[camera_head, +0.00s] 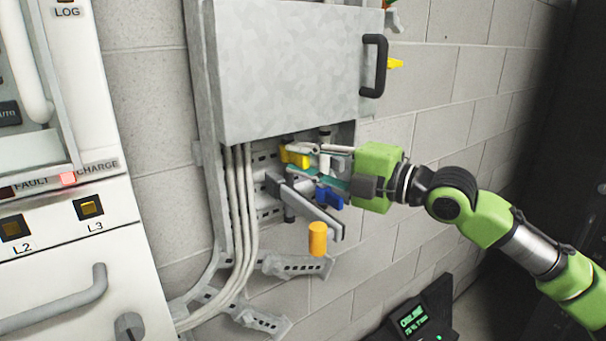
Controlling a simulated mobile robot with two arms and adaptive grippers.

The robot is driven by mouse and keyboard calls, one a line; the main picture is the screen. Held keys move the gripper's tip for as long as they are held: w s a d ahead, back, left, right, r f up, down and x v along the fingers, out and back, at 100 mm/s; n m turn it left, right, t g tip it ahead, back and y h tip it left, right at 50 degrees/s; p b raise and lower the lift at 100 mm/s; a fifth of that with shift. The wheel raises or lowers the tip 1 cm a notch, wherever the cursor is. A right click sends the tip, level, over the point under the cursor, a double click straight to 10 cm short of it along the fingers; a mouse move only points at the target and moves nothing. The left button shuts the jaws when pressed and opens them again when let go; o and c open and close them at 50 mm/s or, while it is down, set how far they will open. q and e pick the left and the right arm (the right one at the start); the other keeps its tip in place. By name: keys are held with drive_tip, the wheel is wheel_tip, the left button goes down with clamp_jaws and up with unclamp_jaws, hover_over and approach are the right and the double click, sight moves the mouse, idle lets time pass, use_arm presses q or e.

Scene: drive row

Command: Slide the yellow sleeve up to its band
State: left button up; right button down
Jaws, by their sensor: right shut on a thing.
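The yellow sleeve (295,154) is a small winged piece below the lower edge of a grey metal box. My right gripper (318,160) reaches in from the right, with its fingertips at the right end of the yellow sleeve. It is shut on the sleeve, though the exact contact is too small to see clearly. I cannot make out the sleeve's band. My left gripper is not in view.
A blue winged piece (331,197) sits just below my right gripper. A grey bar with an orange-yellow cylinder (318,239) juts out below. The grey box (285,70) overhangs from above. Pale cables (240,200) run down at the left. A control cabinet (75,235) stands further left.

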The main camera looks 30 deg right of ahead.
drive_tip(key=shift+d+r, duration=0.1)
drive_tip(key=shift+r, duration=0.25)
drive_tip(key=c, duration=1.8)
unclamp_jaws()
drive_tip(key=shift+f, duration=0.15)
drive_tip(key=shift+s, duration=0.1)
drive_tip(key=shift+v, duration=5.95)
